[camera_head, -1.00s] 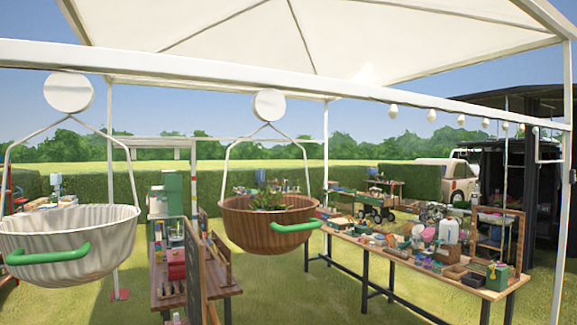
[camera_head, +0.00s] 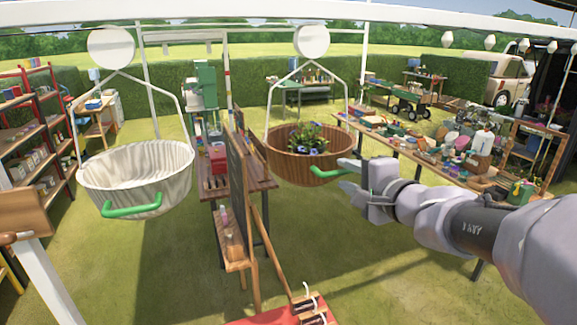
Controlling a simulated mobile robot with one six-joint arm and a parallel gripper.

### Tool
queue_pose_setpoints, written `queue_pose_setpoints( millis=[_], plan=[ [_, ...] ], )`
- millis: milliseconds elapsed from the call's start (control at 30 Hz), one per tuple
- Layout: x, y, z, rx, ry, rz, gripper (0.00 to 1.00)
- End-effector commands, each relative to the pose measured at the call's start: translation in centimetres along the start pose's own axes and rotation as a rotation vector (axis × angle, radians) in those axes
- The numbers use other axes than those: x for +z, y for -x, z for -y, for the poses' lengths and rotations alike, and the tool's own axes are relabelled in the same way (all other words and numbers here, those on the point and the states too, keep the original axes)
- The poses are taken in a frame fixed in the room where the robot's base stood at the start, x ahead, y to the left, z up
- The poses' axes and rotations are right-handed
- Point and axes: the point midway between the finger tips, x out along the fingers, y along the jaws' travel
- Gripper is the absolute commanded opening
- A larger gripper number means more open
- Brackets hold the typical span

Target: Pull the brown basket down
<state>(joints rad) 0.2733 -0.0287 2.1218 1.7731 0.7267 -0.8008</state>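The brown basket (camera_head: 290,168) hangs in the middle by a white wire frame from a white round disc (camera_head: 311,41). It holds a leafy plant with blue flowers (camera_head: 309,137). A green handle (camera_head: 328,173) sticks out from its front. My gripper (camera_head: 344,175) comes in from the right with its fingers apart, one above and one below the right end of the handle. Whether either finger touches the handle I cannot tell.
A white basket (camera_head: 137,177) with a green handle (camera_head: 132,207) hangs on the left. A wooden bench with a dark board (camera_head: 236,185) stands between the baskets. A cluttered table (camera_head: 410,149) is behind my arm. Grass below the brown basket is open.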

Motion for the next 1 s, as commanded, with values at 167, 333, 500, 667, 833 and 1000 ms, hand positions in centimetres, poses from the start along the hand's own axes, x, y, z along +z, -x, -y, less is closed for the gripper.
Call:
queue_pose_setpoints(
  millis=[167, 333, 500, 667, 833, 1000],
  plan=[
    [0.0, -2.3, 0.1, 0.0, -0.002, 0.001, 0.34],
    [0.0, -2.9, 0.1, -0.001, 0.0, 0.0, 0.34],
    [0.0, -2.9, 0.1, -0.001, 0.0, 0.0, 0.34],
    [0.0, -2.8, 0.1, -0.001, 0.0, 0.0, 0.07],
    [0.0, -2.8, 0.1, -0.001, 0.0, 0.0, 0.0],
    [0.0, -2.8, 0.1, -0.001, 0.0, 0.0, 0.0]
  ],
)
